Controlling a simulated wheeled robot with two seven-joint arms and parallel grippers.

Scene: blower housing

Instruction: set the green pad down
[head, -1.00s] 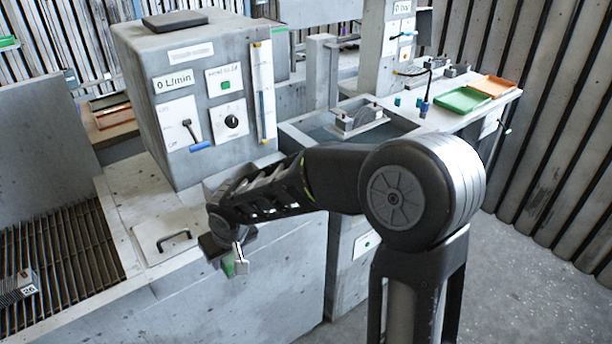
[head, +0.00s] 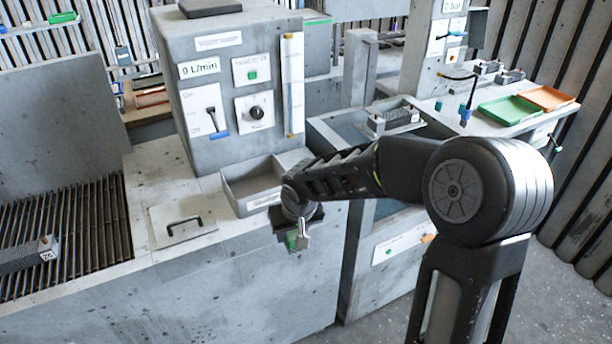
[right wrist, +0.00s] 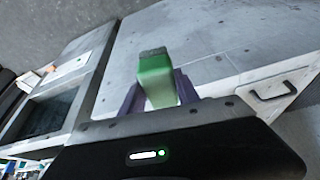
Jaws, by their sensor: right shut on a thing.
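The green pad (right wrist: 156,78) is a small green block with a grey end face. It stands out from between the purple fingers of my right gripper (right wrist: 158,92) in the right wrist view. In the head view my right gripper (head: 299,238) hangs in front of the grey cabinet, near its top front edge, with a bit of the green pad (head: 291,241) showing. The gripper is shut on the pad, and the pad touches nothing else that I can make out. My left gripper is not in view.
A grey open tray (head: 232,194) sits on the cabinet top behind the gripper. A lidded hatch (head: 183,231) and a slatted grate (head: 65,235) lie left. A control box (head: 235,90) stands behind. A green tray (head: 509,109) and an orange tray (head: 546,97) lie on the right bench.

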